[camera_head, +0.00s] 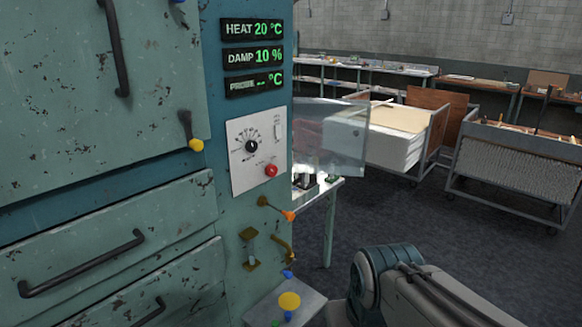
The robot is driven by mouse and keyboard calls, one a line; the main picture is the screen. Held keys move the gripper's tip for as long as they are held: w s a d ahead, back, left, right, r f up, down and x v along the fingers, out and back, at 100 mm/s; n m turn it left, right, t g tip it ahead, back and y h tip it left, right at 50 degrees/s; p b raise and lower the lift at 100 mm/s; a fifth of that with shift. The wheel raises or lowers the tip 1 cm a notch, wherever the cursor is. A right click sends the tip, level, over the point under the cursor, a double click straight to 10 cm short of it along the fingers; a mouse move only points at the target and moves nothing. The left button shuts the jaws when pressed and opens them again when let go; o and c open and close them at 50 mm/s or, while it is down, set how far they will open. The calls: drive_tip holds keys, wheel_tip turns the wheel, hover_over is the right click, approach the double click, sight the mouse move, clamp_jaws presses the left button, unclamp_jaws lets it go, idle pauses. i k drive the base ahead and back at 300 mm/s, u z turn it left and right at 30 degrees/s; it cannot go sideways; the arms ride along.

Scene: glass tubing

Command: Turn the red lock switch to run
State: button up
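A red round knob (271,170), the only red control I see, sits at the lower right of a white control panel (240,180) on the teal cabinet. Small print lies just above it, too small to read, so I cannot tell its setting. On the same panel are a black dial (251,146) with markings around it and a small pale switch (278,131). My gripper is not in view; only a grey link of my arm shows at the bottom right, apart from the panel.
Displays (252,57) above the panel read HEAT 20 °C and DAMP 10 %. An orange-tipped lever (277,209) and a yellow-knobbed handle (190,134) stick out from the cabinet. A translucent panel (330,136) stands to the right. Carts (520,150) stand farther back on open floor.

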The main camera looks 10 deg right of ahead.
sight(271, 170)
drive_tip(key=u, duration=0.15)
drive_tip(key=i, duration=1)
drive_tip(key=u, duration=0.55)
